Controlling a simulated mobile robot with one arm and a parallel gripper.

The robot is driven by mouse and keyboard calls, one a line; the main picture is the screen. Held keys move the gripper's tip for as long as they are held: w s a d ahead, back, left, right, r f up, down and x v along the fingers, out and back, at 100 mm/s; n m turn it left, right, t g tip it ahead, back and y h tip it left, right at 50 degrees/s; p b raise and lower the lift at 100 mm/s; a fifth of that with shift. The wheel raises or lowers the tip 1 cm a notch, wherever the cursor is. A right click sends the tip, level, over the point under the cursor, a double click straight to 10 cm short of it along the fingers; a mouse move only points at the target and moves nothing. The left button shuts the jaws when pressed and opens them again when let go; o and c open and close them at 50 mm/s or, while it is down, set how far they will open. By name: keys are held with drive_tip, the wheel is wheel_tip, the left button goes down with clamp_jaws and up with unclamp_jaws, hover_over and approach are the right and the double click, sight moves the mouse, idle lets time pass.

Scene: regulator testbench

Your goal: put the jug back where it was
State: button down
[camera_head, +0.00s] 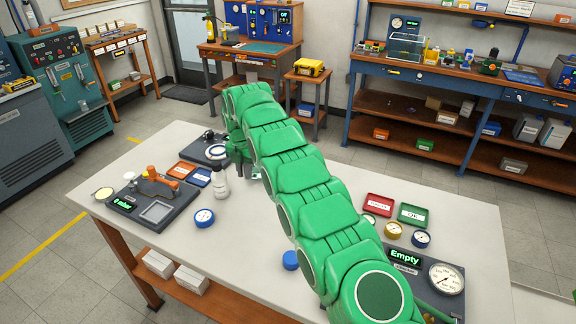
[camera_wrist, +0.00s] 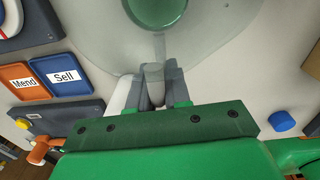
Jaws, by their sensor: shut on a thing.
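My gripper (camera_wrist: 154,82) is in the wrist view, its grey fingers shut on a pale upright piece that appears to be the handle of the jug. The jug (camera_wrist: 205,42) looks like a large translucent grey shape beyond the fingers. A dark green round area shows inside its outline at the top edge; I cannot tell if it is contents or base. In the head view my green arm reaches over the white table (camera_head: 330,180) and hides most of the jug and the fingertips. I cannot tell whether the jug touches the table.
Orange Mend tray (camera_wrist: 22,82) and blue Sell tray (camera_wrist: 62,75) lie left of my gripper. A white bottle (camera_head: 220,183), blue round gauge (camera_head: 204,217) and blue cap (camera_head: 290,260) stand nearby. Red tray (camera_head: 379,204), green tray (camera_head: 413,214) and gauges are right of my arm.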

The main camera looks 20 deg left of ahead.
drive_tip(key=shift+r, duration=0.15)
drive_tip(key=shift+s+d+r, duration=0.35)
drive_tip(key=shift+d+r, duration=0.1)
drive_tip(key=shift+r, duration=0.2)
drive_tip(key=s+d+r, duration=0.5)
drive_tip(key=s+d, duration=0.5)
drive_tip(key=s, duration=0.2)
drive_tip(key=s+d+r, duration=0.5)
drive_tip(key=s+d, duration=0.5)
drive_tip(key=s, duration=0.1)
drive_tip(key=shift+n, duration=0.3)
drive_tip(key=shift+w+a+f, duration=1.5)
drive_tip(key=shift+a+f, duration=0.3)
drive_tip(key=shift+f, duration=0.3)
drive_tip(key=shift+w+a+f, duration=1.55)
drive_tip(key=shift+a+f, duration=0.25)
drive_tip(key=shift+f, duration=0.35)
drive_tip(key=shift+w+a+f, duration=1.5)
drive_tip(key=shift+a+f, duration=0.3)
drive_tip(key=shift+f, duration=0.3)
drive_tip(key=shift+f, duration=0.2)
drive_tip(key=c, duration=1.1)
unclamp_jaws()
